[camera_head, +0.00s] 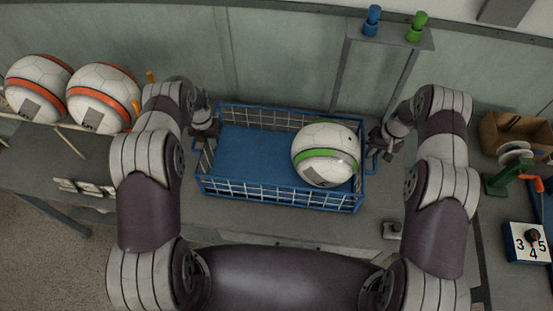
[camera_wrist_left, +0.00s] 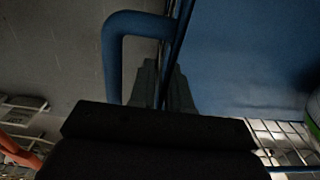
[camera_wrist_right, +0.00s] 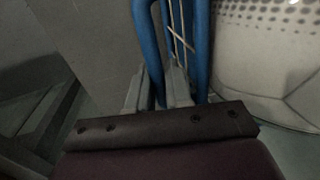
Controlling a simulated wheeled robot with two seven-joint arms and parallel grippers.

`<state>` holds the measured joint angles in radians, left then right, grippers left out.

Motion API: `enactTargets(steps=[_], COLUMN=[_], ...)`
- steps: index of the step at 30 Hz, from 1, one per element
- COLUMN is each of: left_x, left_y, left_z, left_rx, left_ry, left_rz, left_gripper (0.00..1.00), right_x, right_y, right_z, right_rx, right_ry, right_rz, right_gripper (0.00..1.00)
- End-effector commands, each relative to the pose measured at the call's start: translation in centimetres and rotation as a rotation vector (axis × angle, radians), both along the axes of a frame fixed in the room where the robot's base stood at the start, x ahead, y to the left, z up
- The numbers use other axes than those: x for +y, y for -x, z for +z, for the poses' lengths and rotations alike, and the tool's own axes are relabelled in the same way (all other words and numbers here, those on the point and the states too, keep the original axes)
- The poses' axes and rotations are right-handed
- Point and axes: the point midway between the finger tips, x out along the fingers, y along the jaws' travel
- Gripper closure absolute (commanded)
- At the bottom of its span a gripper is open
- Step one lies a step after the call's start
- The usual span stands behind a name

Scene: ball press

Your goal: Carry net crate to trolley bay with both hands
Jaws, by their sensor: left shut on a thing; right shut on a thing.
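The blue net crate (camera_head: 250,142) with white mesh sides sits on the grey bench in the middle of the head view. A white ball with a green band (camera_head: 325,155) lies in its right half. My left gripper (camera_head: 207,128) is shut on the crate's left side; the left wrist view shows its fingers at the blue handle (camera_wrist_left: 113,55). My right gripper (camera_head: 378,143) is shut on the crate's right side; the right wrist view shows its fingers at the blue handle tubes (camera_wrist_right: 150,55). I cannot identify the trolley bay.
Two white balls with orange bands (camera_head: 103,97) sit on a rack at the left. A blue knob (camera_head: 373,18) and a green knob (camera_head: 417,25) top a grey stand behind the crate. At right are a cardboard box (camera_head: 510,132), a green reel device (camera_head: 497,183) and a numbered dial (camera_head: 531,242).

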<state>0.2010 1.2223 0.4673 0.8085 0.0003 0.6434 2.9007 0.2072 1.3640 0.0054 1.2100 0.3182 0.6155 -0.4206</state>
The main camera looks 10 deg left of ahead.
Motion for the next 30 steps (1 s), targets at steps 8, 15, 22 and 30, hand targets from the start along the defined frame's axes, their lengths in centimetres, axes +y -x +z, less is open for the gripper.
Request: enactTargets(steps=[8,15,22,30], left_x=[0.1,0.1,0.1,0.1], left_y=[-0.1,-0.1,-0.1,-0.1], left_z=[0.8,3.9,5.3,5.1], left_rx=[-0.004,-0.003,-0.002,-0.002], left_ry=[-0.001,-0.001,-0.001,-0.001], left_rz=[0.0,0.0,0.0,0.0], left_gripper=[1.0,1.0,1.0,1.0], right_x=[-0.1,-0.1,-0.1,-0.1], right_y=[-0.2,-0.2,-0.1,-0.1], right_z=[0.8,3.9,5.4,5.1], right_rx=[-0.005,-0.004,-0.003,-0.003], right_ry=[0.001,0.001,0.001,0.001], right_rz=[0.0,-0.001,-0.001,-0.001], right_gripper=[1.0,1.0,1.0,1.0])
